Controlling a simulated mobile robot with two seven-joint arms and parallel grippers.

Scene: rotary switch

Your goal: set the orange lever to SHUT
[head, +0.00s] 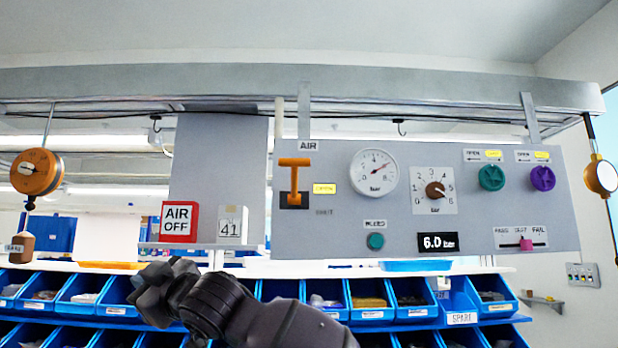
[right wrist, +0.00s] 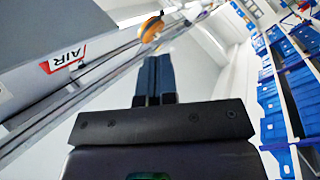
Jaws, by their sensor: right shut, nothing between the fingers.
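The orange lever (head: 294,178) is on the grey panel under the AIR label (head: 308,146), with its crossbar at the top of a dark slot plate. A yellow plate (head: 325,188), which seems to read OPEN, is lit to its right. A dim grey label (head: 324,212), probably SHUT, sits below that. My right gripper (head: 148,290) is low and left of the lever, in front of the blue bins, and does not touch the lever. In the right wrist view its two fingers (right wrist: 153,76) are together and empty. My left gripper is not in view.
An AIR OFF sign (head: 179,222) and a 41 card (head: 232,225) stand on a small shelf left of the lever. A gauge (head: 375,173) and several knobs are to its right. An orange hanging balancer (head: 37,172) is at far left. Blue bins (head: 80,291) fill the bottom.

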